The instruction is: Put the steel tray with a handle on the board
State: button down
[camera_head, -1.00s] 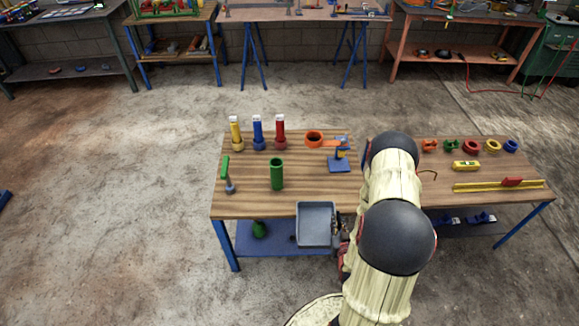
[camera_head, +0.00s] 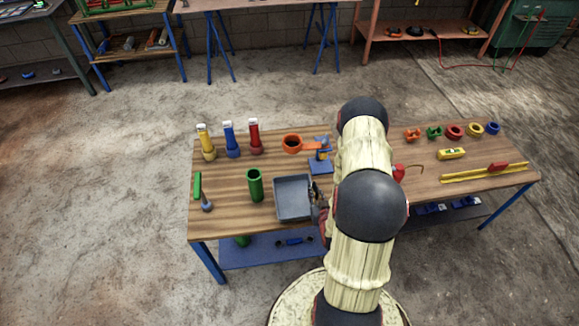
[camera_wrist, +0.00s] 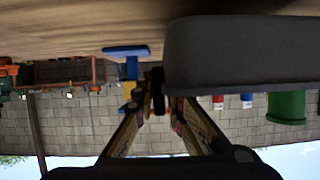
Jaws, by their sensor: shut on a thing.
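The grey steel tray (camera_head: 306,211) is upright in the head view, over the front part of the wooden board top (camera_head: 232,216). I cannot tell whether its underside touches the wood. My gripper (camera_head: 319,197) is at the tray's right side, partly hidden by my arm. In the wrist view, which is upside down, my gripper (camera_wrist: 160,92) is shut at the tray's handle side, and the dark tray body (camera_wrist: 235,60) fills the upper right. The handle is mostly hidden between the fingers.
A green cylinder (camera_head: 254,185) stands close left of the tray. A blue stand (camera_head: 320,165) and an orange ring (camera_head: 293,143) are behind it. Yellow (camera_head: 207,142), blue (camera_head: 231,139) and red (camera_head: 255,136) bottle-like pieces stand at the back. A green-handled tool (camera_head: 198,187) lies at left.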

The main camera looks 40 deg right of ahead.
jog(key=w+d+b, duration=0.1)
jog(key=w+d, duration=0.1)
jog(key=w, duration=0.2)
jog(key=w+d, duration=0.3)
jog(key=w, duration=0.2)
jog(key=w+d+b, duration=0.1)
jog(key=w+d, duration=0.2)
jog(key=w, duration=0.1)
jog(key=shift+w+b, duration=0.25)
jog(key=shift+b, duration=0.1)
jog(key=shift+f+b, duration=0.8)
jog(key=shift+f, duration=0.9)
jog(key=shift+f, duration=0.25)
jog(key=c, duration=1.8)
grip_release()
jog(key=shift+c, duration=0.2)
jog(key=shift+r, duration=0.15)
